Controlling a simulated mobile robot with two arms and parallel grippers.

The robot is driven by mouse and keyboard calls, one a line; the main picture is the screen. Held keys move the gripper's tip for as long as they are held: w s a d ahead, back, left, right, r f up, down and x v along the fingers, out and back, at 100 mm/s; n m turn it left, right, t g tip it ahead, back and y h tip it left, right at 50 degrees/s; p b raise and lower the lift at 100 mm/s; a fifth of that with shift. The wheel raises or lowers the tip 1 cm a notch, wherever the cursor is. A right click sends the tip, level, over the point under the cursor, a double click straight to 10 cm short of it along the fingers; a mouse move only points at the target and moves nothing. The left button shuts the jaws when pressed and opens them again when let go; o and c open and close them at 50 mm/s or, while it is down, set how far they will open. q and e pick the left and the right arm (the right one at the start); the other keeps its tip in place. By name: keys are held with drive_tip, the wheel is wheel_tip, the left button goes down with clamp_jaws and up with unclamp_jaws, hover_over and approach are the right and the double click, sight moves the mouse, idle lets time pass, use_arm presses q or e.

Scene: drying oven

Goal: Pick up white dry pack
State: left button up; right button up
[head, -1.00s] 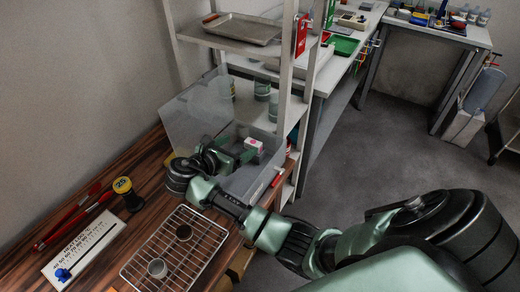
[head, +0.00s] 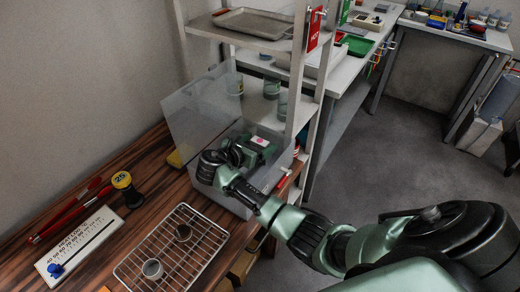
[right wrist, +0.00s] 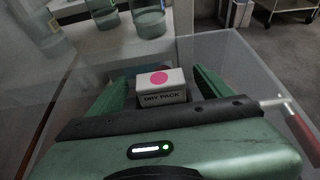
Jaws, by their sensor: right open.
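The white dry pack (right wrist: 161,88), a small white box with a pink dot and the words DRY PACK, sits inside the clear plastic bin. It also shows in the head view (head: 260,142). My right gripper (right wrist: 160,92) reaches into the bin and is open, with one green finger on each side of the pack. I cannot tell whether the fingers touch it. In the head view the right gripper (head: 250,150) partly hides the pack's left side. The clear bin (head: 232,200) stands on the wooden bench with its lid (head: 202,112) raised. My left gripper is not in view.
A wire rack (head: 160,265) with two small cups, a white scale board (head: 85,245) and a yellow-topped weight (head: 123,182) are on the bench. A shelf post (head: 300,80) stands close behind the bin. Jars (right wrist: 148,18) stand beyond the bin.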

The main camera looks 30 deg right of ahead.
drive_tip(key=c, duration=1.5)
drive_tip(key=shift+r, duration=0.1)
